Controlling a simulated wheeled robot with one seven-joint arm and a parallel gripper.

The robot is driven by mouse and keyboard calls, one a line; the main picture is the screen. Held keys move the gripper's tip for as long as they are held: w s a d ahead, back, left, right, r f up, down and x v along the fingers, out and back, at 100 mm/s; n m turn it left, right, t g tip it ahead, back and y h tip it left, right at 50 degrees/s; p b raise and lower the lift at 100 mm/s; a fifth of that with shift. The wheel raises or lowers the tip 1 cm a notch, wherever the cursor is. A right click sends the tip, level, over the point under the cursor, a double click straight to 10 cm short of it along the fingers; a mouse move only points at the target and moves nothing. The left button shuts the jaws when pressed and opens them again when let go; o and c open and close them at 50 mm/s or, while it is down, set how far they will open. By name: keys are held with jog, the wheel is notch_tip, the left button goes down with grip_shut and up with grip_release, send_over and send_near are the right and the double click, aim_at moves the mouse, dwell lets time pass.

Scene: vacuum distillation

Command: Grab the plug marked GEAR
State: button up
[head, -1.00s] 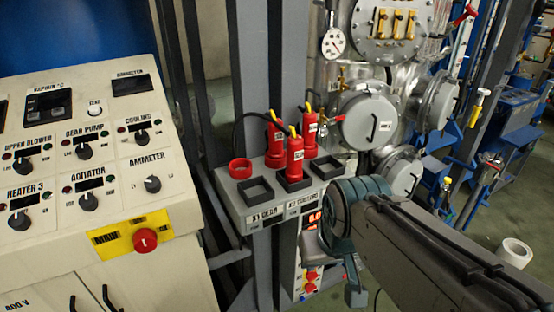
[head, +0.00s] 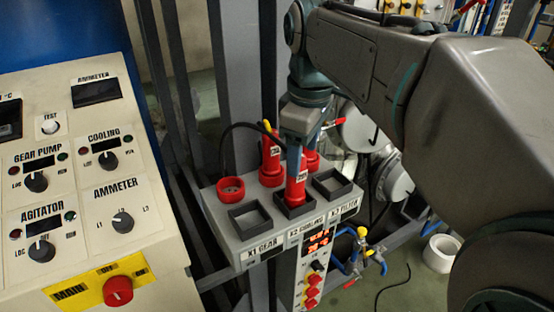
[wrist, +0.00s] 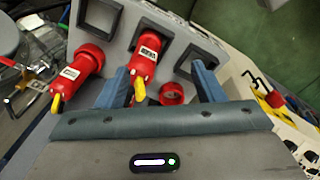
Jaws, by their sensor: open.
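Three red plugs with yellow tips stand on a grey socket box (head: 222,222). The front plug (head: 296,188) stands upright in the middle square socket, and in the wrist view its white label (wrist: 150,42) seems to read GEAR, though it is small. A back left plug (head: 270,158) stands behind it. The back right plug (wrist: 75,72) shows clearly in the wrist view, its label unreadable. My gripper (head: 294,158) is open, pointing down over the front plug. In the wrist view its blue fingers (wrist: 160,70) lie either side of that plug, which sits nearer the left finger.
Empty square sockets marked X1 GEAR (head: 233,218) and X3 FILTER (head: 351,187) flank the front plug. An empty red ring (head: 231,188) sits at the back left. A control panel (head: 75,195) stands left, and steel vessels and pipes are behind right.

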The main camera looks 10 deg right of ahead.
jog(key=w+r+n, duration=0.1)
jog(key=r+n, duration=0.1)
jog(key=w+r+n, duration=0.1)
jog(key=r, duration=0.1)
jog(key=w+r+n+g, duration=0.1)
jog(key=w+r+n, duration=0.1)
jog(key=shift+r+n, duration=0.1)
jog(key=shift+n, duration=0.2)
jog(key=shift+w+r+n, duration=0.15)
jog(key=shift+r+n, duration=0.1)
jog(key=shift+n, duration=0.15)
send_near(295, 182)
jog(key=shift+w+d+f+b, duration=0.2)
jog(key=shift+w+f+b, duration=0.2)
jog(key=shift+w+f, duration=0.45)
jog(key=shift+w+d+f+p, duration=0.1)
jog(key=shift+w+f+p, duration=0.1)
jog(key=shift+f, duration=1.05)
jog(key=shift+w+d+f+p, duration=0.1)
jog(key=shift+f+p, duration=0.1)
jog(key=shift+f, duration=1.1)
grip_shut()
